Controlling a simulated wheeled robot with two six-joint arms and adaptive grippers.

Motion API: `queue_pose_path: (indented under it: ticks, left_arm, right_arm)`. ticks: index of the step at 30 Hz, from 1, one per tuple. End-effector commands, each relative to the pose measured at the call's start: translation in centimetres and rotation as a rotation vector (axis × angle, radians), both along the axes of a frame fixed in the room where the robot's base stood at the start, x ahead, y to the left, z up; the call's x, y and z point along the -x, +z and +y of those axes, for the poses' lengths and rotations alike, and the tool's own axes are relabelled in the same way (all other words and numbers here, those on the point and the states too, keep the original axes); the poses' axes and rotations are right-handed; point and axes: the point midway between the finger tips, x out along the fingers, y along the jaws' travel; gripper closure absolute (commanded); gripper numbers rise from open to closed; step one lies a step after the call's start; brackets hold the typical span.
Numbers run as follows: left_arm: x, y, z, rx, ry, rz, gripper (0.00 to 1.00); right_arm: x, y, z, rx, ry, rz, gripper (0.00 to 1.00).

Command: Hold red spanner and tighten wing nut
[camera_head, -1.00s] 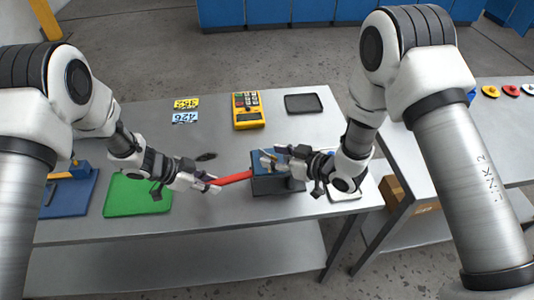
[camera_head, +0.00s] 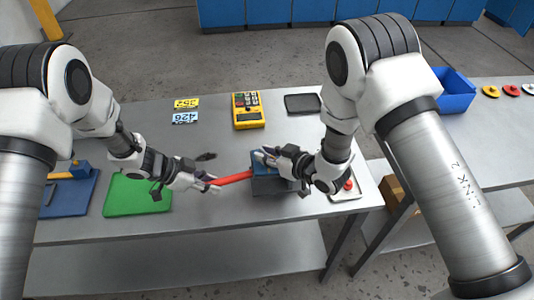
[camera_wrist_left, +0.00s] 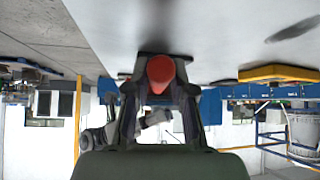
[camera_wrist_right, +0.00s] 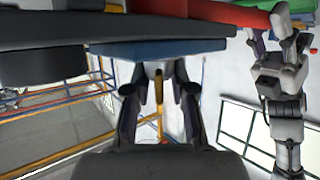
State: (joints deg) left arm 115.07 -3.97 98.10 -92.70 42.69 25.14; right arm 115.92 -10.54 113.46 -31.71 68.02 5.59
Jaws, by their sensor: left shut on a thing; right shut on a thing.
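The red spanner (camera_head: 236,178) lies level, running from my left gripper to the dark grey vise-like block (camera_head: 272,187). My left gripper (camera_head: 212,184) is shut on its left end; the held end shows red in the left wrist view (camera_wrist_left: 160,73). My right gripper (camera_head: 262,156) is at the blue upper part (camera_head: 262,170) of the block, its fingers shut around a small, pale brass-coloured piece, apparently the wing nut (camera_wrist_right: 158,88), beside the blue part in the right wrist view (camera_wrist_right: 160,49). The nut is hidden in the head view, and its thread cannot be seen.
A green mat (camera_head: 135,196) and a blue tray (camera_head: 80,200) lie at the left. A yellow meter (camera_head: 247,112), number tags (camera_head: 186,103) and a dark tray (camera_head: 302,103) lie further back. A red button on a white base (camera_head: 347,193) is right of the block. A blue bin (camera_head: 455,92) stands right.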

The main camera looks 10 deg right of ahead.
Motion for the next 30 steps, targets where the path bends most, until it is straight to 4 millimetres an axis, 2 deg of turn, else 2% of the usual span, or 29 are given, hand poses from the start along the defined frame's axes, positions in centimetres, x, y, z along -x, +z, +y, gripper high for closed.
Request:
queue_pose_path:
  ticks: [9,20,21,22,30]
  left_arm:
    - [-0.01,0.05,-0.05,0.001,-0.001,0.000,1.00]
    - [-0.02,0.05,-0.05,0.001,-0.001,-0.001,1.00]
    - [-0.02,0.05,-0.05,0.001,-0.001,-0.001,1.00]
    - [-0.02,0.04,-0.04,0.001,0.000,0.000,1.00]
    - [-0.02,0.04,-0.04,0.001,-0.001,-0.001,1.00]
  right_arm:
    - [0.02,0.04,0.09,0.005,-0.269,-0.003,1.00]
    - [-0.03,0.09,-0.08,0.002,-0.302,-0.004,1.00]
    - [-0.04,0.08,-0.07,0.002,-0.302,-0.004,0.62]
    - [-0.03,0.08,-0.08,0.002,-0.302,-0.004,0.51]
    - [-0.02,0.05,-0.10,0.002,-0.302,-0.003,0.49]
